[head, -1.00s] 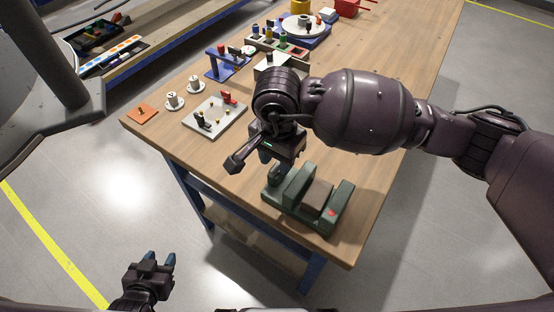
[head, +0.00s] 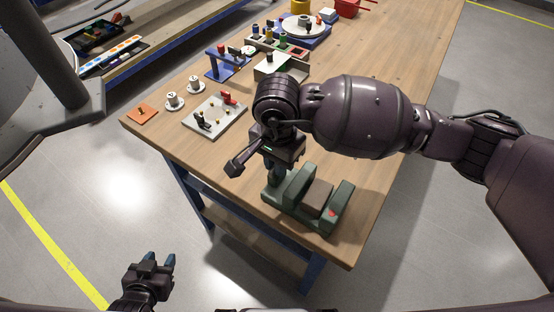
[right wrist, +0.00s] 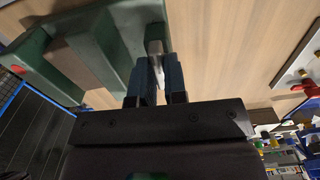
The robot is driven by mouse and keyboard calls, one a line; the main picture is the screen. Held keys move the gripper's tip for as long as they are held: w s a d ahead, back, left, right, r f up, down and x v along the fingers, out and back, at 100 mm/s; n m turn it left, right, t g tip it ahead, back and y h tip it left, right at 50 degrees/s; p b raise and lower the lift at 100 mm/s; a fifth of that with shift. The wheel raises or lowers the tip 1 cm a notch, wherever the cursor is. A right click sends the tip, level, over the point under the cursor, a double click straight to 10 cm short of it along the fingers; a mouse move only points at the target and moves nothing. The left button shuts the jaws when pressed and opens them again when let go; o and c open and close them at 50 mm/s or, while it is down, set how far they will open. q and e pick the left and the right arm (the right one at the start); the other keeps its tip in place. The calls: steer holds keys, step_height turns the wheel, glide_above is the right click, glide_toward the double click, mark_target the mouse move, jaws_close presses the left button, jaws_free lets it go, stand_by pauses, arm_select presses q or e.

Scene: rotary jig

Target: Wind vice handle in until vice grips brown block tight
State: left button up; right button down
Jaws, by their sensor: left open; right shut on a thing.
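The green vice (head: 341,203) stands at the near end of the wooden table. The brown block (head: 317,198) sits between its jaws, and it also shows in the right wrist view (right wrist: 83,60). I cannot tell whether both jaws touch it. My right gripper (head: 274,175) points down at the left end of the vice. In the right wrist view its blue fingers (right wrist: 156,80) are shut on the pale grey vice handle (right wrist: 156,57); the handle is mostly hidden in the head view. My left gripper (head: 161,260) is open and empty, low over the floor, away from the table.
A blue stand (head: 226,66) and a round turntable (head: 303,25) are behind. The table's near edge is close to the vice.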

steer(key=shift+m, duration=0.3)
steer(key=m+p, duration=0.1)
steer(key=m, duration=0.3)
steer(key=shift+r+m, duration=0.1)
steer(key=shift+m, duration=1.4)
steer(key=shift+m+p, duration=0.4)
steer(key=shift+m, duration=0.5)
steer(key=c, duration=1.2)
jaws_free()
steer(key=shift+o, duration=0.2)
